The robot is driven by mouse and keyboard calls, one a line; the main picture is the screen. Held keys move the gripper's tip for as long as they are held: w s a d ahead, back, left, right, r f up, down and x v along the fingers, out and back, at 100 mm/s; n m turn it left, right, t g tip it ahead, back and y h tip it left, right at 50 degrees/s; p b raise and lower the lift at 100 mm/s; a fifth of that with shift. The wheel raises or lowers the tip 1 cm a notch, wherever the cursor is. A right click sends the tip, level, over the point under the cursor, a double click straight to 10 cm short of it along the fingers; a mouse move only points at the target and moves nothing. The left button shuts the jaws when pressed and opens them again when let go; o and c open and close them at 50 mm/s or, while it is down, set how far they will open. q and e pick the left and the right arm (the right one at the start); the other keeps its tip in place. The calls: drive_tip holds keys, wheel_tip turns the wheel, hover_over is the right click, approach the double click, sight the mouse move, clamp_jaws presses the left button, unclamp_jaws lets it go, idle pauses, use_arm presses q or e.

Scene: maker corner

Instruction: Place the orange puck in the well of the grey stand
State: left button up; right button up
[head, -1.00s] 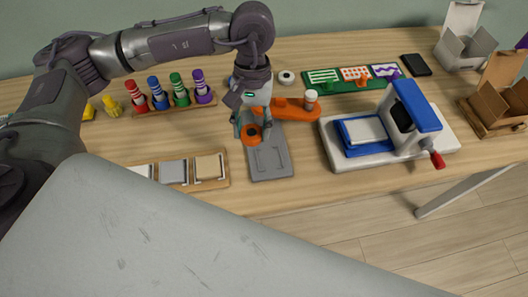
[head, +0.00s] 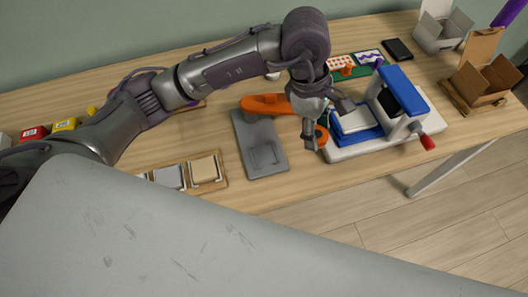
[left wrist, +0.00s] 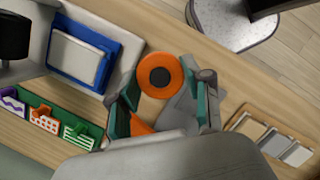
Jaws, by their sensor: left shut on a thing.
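The orange puck (head: 322,136), a disc with a dark centre, is in my left gripper (head: 315,133). In the left wrist view the puck (left wrist: 172,62) sits at the fingertips, between the teal-lined fingers of the left gripper (left wrist: 168,82). In the head view it is partly hidden by the fingers. The grey stand (head: 244,128) lies flat on the table, left of the gripper, with a shallow rectangular recess in its near part. Part of the stand (left wrist: 186,108) shows behind the fingers in the left wrist view. My right gripper is out of view.
A white and blue press (head: 345,152) with a red knob stands close to the right of the gripper. An orange piece (head: 262,104) lies behind the grey stand. A wooden rack of tiles (head: 222,182) is at its left. Cardboard boxes (head: 482,85) stand far right.

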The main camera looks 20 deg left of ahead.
use_arm(q)
drive_tip(key=shift+n, duration=0.3)
drive_tip(key=p, duration=0.2)
hover_over(265, 156)
wheel_tip(265, 156, down, 6)
drive_tip(key=shift+w+a+f, duration=0.1)
drive_tip(key=shift+f, duration=0.15)
drive_tip(key=shift+a+f, duration=0.15)
drive_tip(key=shift+a, duration=0.1)
wheel_tip(265, 156, down, 4)
drive_tip(key=shift+r+p, duration=0.15)
drive_tip(key=shift+p, duration=0.45)
drive_tip(key=shift+f, duration=0.2)
drive_tip(key=shift+f, duration=0.1)
drive_tip(key=o, duration=0.6)
drive_tip(key=shift+f, duration=0.1)
drive_tip(key=o, duration=0.4)
drive_tip(key=shift+o, duration=0.2)
